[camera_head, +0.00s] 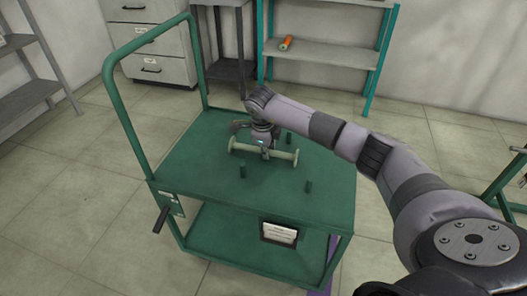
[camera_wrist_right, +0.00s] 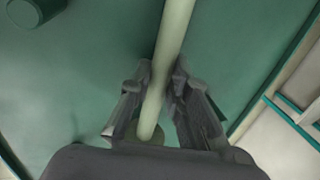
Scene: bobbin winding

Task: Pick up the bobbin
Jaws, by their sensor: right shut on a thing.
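The bobbin (camera_head: 282,155) is a pale cream-green rod with flanged ends, low over the top of the green cart (camera_head: 205,150). My right gripper (camera_head: 264,150) comes down on it from above and is shut around its shaft. In the right wrist view the bobbin's shaft (camera_wrist_right: 173,50) runs between the two fingers of the gripper (camera_wrist_right: 162,90), and one flange shows near the bottom. I cannot tell whether the bobbin touches the cart top. My left gripper is not in view.
Several short green pegs stand on the cart top, one at the front left (camera_head: 242,171) and one at the right (camera_head: 308,187). The cart's tall handle (camera_head: 118,100) rises on the left. A shelf (camera_head: 330,52) with an orange spool (camera_head: 286,43) stands behind.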

